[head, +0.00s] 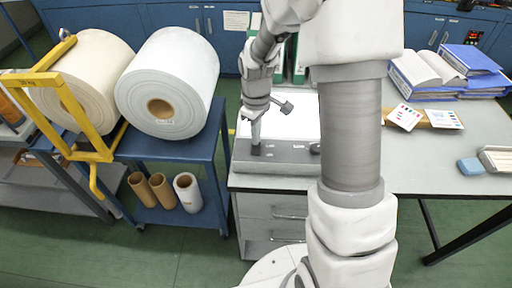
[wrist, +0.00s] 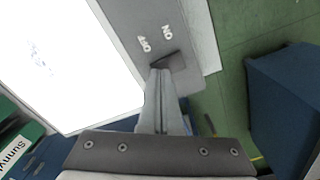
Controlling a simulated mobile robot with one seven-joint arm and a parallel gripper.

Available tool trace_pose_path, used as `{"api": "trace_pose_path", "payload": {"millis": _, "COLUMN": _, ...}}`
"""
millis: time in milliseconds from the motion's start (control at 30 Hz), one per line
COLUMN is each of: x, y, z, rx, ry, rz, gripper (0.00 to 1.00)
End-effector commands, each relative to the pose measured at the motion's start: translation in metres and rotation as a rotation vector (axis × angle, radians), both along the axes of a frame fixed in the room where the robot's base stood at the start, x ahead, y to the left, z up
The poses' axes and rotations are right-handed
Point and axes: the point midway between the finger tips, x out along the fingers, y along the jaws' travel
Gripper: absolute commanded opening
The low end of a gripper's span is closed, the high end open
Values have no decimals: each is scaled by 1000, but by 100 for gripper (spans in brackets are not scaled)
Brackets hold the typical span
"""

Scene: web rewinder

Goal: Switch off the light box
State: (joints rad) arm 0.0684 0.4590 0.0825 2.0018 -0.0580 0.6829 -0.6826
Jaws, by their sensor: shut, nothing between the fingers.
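The light box (head: 286,170) is a grey box with a bright white panel, near the left end of the desk. Its panel (wrist: 65,50) looks bright white in the wrist view too. A dark switch (wrist: 170,62) sits on the grey margin, with OFF and ON labels printed beside it. My gripper (head: 256,142) points down at the left part of the box's front strip. In the wrist view my gripper (wrist: 160,76) is shut and empty, its fingertips at the switch's edge and hiding part of it. I cannot tell whether they touch.
The desk (head: 440,168) holds blue binders (head: 470,58), an open book (head: 425,68), colour cards (head: 404,116) and a blue block (head: 470,166) to the right. A blue trolley (head: 190,150) with large rolls (head: 168,80) stands left, beside a yellow frame (head: 80,150).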

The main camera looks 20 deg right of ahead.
Motion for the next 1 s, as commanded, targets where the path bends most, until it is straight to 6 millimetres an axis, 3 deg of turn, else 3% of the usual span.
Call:
{"api": "trace_pose_path", "payload": {"millis": 667, "x": 0, "y": 0, "z": -11, "rx": 0, "ry": 1, "rz": 0, "gripper": 0}}
{"api": "trace_pose_path", "payload": {"millis": 1000, "x": 0, "y": 0, "z": 6, "rx": 0, "ry": 0, "rz": 0, "gripper": 0}}
